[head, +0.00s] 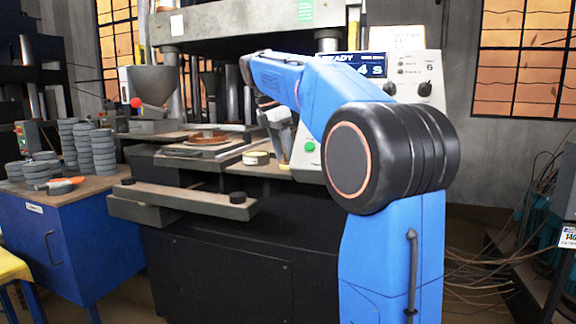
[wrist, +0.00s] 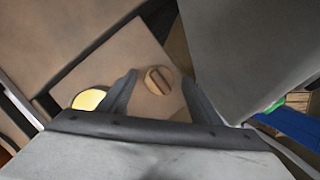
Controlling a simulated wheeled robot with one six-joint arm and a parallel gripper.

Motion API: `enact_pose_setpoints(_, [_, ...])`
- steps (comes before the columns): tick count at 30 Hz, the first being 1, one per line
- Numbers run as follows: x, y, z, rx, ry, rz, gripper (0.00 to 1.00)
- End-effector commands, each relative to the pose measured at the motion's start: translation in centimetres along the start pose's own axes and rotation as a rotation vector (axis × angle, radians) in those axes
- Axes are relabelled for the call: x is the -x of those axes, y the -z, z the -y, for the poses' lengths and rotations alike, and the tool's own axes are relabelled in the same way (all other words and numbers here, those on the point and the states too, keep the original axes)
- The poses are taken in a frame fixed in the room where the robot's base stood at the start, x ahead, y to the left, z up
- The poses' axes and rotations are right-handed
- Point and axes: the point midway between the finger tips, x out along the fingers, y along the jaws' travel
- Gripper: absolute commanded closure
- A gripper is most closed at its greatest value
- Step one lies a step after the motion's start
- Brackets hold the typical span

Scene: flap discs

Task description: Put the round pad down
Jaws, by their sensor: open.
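A small round tan pad (wrist: 158,80) with a dark slot across it shows in the wrist view. It appears to lie on a flat brown surface (wrist: 135,60), between the tips of my gripper (wrist: 159,88). The two fingers stand apart, with a gap on each side of the pad. In the head view my gripper (head: 284,156) points down at the right end of the press's front ledge. I cannot make out the slotted pad there; my arm may hide it.
A short pale-topped roll (head: 256,158) stands left of my gripper. A brown disc (head: 207,138) sits on the press plate. The control box (head: 400,75) is close behind my arm. Grey disc stacks (head: 75,145) stand on the blue cabinet (head: 60,240) at left.

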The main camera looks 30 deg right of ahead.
Motion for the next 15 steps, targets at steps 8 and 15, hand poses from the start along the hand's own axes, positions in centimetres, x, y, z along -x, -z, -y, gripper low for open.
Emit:
enact_pose_setpoints(8, [-0.09,-0.02,-0.06,0.000,0.000,0.000,0.51])
enact_pose_setpoints(15, [-0.07,-0.01,-0.05,0.000,0.000,0.000,0.89])
